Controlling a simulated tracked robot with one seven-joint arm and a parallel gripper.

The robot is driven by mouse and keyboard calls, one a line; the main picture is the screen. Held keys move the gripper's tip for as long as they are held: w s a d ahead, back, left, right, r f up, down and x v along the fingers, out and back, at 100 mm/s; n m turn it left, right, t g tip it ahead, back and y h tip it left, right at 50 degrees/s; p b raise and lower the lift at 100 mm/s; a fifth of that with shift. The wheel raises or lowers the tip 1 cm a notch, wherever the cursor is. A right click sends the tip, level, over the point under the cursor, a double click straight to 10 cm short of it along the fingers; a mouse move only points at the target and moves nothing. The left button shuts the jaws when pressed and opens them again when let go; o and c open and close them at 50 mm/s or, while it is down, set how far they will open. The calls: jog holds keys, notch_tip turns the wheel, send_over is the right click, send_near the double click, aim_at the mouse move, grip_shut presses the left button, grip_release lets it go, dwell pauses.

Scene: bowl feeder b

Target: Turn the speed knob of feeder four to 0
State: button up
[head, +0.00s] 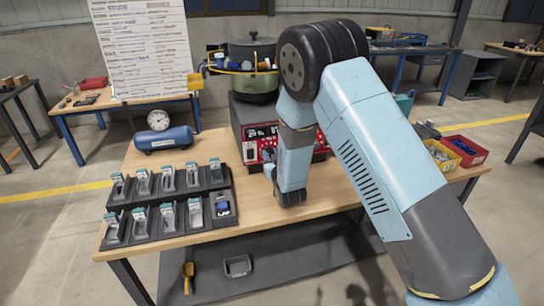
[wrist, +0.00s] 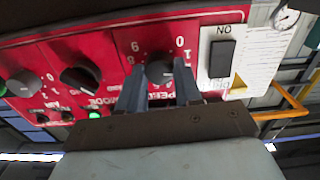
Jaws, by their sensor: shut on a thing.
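The red control panel (head: 262,135) of the feeder stands at the back of the wooden table, below a dark bowl (head: 252,82). In the wrist view the panel (wrist: 110,52) appears upside down. My gripper (wrist: 160,72) is shut on the black speed knob (wrist: 159,66), with one finger on each side of it. Dial numbers 8, 9, 0 and 1 show around the knob. The fingers partly hide the dial and the word SPEED. The knob's pointer cannot be made out. In the head view my arm hides part of the panel and the knob.
In the wrist view a black mode knob (wrist: 82,78) and a grey knob (wrist: 25,83) sit left of my fingers. A black switch (wrist: 222,58) is on the right. A stepped rack (head: 172,208) with several small bins and a blue cylinder (head: 163,138) stand on the table's left.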

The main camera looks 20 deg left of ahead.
jog(key=n, duration=0.5)
jog(key=shift+n, duration=0.4)
jog(key=n, duration=0.5)
jog(key=shift+f, duration=0.1)
jog(key=shift+n, duration=0.3)
jog(key=o, duration=1)
jog(key=shift+o, duration=0.2)
jog(key=shift+a, duration=0.1)
jog(key=v, duration=1.4)
jog(key=shift+w+f, duration=0.1)
